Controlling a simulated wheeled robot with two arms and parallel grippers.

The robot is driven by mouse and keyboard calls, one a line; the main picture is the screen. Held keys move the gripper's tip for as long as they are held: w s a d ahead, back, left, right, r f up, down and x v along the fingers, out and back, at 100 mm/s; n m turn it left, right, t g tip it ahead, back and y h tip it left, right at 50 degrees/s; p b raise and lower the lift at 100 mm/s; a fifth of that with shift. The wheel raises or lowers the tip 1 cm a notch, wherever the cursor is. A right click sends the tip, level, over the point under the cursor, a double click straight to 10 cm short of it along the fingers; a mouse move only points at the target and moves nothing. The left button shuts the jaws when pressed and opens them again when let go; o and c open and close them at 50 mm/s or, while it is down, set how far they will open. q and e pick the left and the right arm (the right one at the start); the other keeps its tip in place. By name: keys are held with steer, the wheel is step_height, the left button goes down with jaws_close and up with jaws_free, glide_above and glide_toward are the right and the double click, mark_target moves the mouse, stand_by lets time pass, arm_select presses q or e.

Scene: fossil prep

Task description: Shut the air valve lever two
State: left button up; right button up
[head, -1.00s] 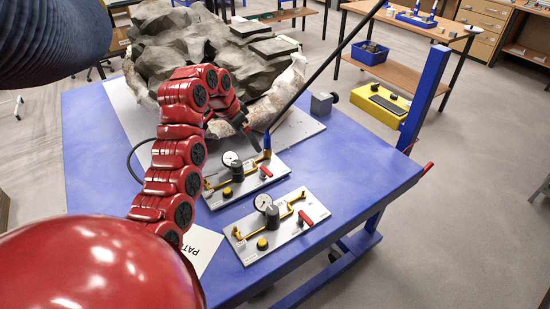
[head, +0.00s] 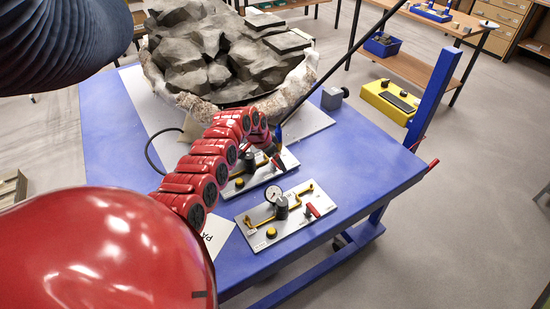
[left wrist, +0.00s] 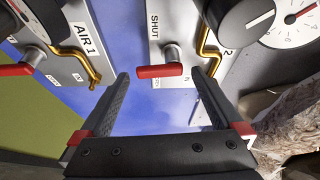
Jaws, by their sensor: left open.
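In the left wrist view, the red lever (left wrist: 150,71) of panel 2 lies between my left gripper's (left wrist: 160,76) two open fingers. I see no grip on it. A SHUT label (left wrist: 154,27) is on the plate above the lever in that picture. In the head view, the left gripper (head: 274,157) is over the far valve panel (head: 238,187), beside the rock, and hides much of it, probably including its lever. The nearer panel's red lever (head: 312,210) is clear; in the wrist view the AIR 1 panel (left wrist: 62,55) is at left. My right gripper is not seen.
A large rock in a plaster jacket (head: 225,60) stands just behind the panels. A thin dark rod slants up beside the far panel. A gauge (head: 274,193) and brass pipe (head: 255,222) rise from the near panel. The blue table (head: 370,150) is bare at right.

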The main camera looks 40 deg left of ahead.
arm_select(q)
steer(key=shift+f, duration=0.2)
steer(key=shift+c, duration=0.3)
steer(key=shift+w, duration=0.1)
steer(key=c, duration=1.2)
steer(key=shift+f+m+b, duration=0.3)
steer(key=shift+m+b, duration=0.1)
steer(key=shift+b, duration=0.85)
steer(key=shift+r, duration=0.35)
steer(key=o, duration=1.3)
steer(key=shift+c, duration=0.2)
steer(key=shift+a, duration=0.1)
